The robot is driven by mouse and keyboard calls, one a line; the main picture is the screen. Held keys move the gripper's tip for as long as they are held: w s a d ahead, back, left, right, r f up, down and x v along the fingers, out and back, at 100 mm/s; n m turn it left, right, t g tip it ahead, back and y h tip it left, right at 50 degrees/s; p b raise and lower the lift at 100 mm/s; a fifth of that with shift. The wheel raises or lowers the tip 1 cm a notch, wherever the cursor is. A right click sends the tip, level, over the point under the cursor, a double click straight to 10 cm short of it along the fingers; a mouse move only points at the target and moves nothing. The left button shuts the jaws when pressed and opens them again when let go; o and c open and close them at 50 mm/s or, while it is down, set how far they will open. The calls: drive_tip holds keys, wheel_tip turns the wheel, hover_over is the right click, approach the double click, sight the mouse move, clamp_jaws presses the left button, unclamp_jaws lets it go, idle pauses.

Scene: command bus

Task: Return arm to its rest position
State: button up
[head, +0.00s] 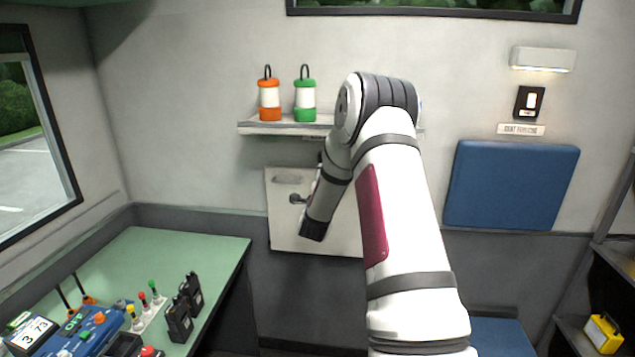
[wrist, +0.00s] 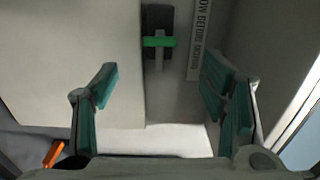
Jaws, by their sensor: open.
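My arm rises through the middle of the head view, bends at the elbow and slopes down to a dark end in front of a pale wall panel (head: 285,225). My gripper's fingers cannot be made out clearly there. In the wrist view my gripper (wrist: 160,105) is open, with its teal-padded fingers wide apart at left and right. Nothing is between the pads. Beyond them is a pale surface with a dark fitting (wrist: 155,18) crossed by a green band (wrist: 159,42). A label strip (wrist: 199,40) runs beside it.
A wall shelf (head: 265,128) holds an orange lantern (head: 269,97) and a green lantern (head: 305,97). A green desk (head: 185,255) at left carries two radios (head: 180,318) and a blue console (head: 65,335). A blue wall pad (head: 510,185) is at right. A yellow box (head: 603,333) sits low right.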

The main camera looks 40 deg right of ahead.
drive_tip(key=w+a+r+n+t+y, duration=0.25)
drive_tip(key=a+r+n+y, duration=0.4)
drive_tip(key=a, duration=0.55)
drive_tip(key=s+a+r+n+g+y, duration=0.1)
drive_tip(key=s+a+r+n+y, duration=0.1)
drive_tip(key=a+r+n, duration=0.35)
drive_tip(key=s+a+r+n+g+y, duration=0.1)
drive_tip(key=s+a+r+n, duration=0.15)
drive_tip(key=a, duration=0.65)
drive_tip(key=s+a+r+n+g+y, duration=0.25)
drive_tip(key=s+a+n, duration=0.35)
drive_tip(key=s+a, duration=0.55)
drive_tip(key=s+a+f+n+g, duration=0.1)
drive_tip(key=s+n, duration=0.1)
drive_tip(key=s, duration=0.5)
drive_tip(key=s+a+f+n+g+y, duration=0.1)
drive_tip(key=s+n, duration=0.2)
drive_tip(key=s, duration=0.5)
drive_tip(key=s+a+f+n+g, duration=0.1)
drive_tip(key=s+a+n+g, duration=0.1)
drive_tip(key=s, duration=0.5)
drive_tip(key=shift+s+f+y, duration=0.3)
drive_tip(key=shift+f, duration=0.1)
drive_tip(key=shift+a, duration=0.1)
